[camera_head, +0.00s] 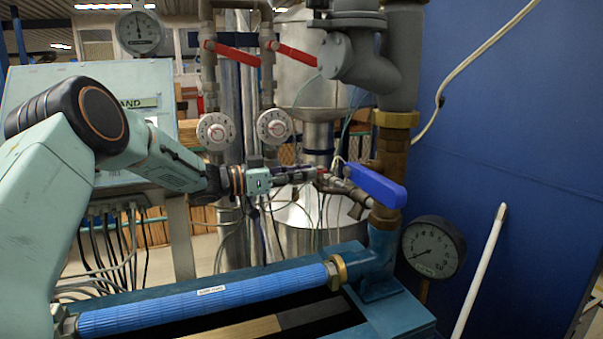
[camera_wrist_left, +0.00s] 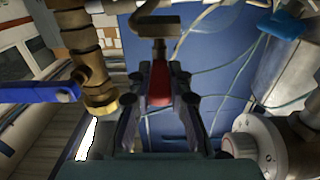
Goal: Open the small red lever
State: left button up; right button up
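The small red lever (camera_head: 321,171) shows only as a bit of red at the tips of my left gripper (camera_head: 312,173) in the head view. In the left wrist view the red lever (camera_wrist_left: 159,84) lies between the two fingers of the left gripper (camera_wrist_left: 161,80). The fingers are drawn in close on both sides of it and look shut on it. The lever sits on a thin metal pipe branch (camera_head: 345,187), just left of the blue lever (camera_head: 376,186). The fingers hide part of the red lever. My right gripper is not in view.
Two larger red levers (camera_head: 235,52) (camera_head: 294,53) sit on pipes above, with round white dials (camera_head: 216,131) (camera_head: 273,127) below. A thick grey pipe with a brass collar (camera_head: 396,119) stands close right. A pressure gauge (camera_head: 432,247) and blue ribbed pipe (camera_head: 205,300) are lower.

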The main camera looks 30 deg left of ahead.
pick_arm(q)
jog(key=shift+s+a, duration=0.15)
grip_shut()
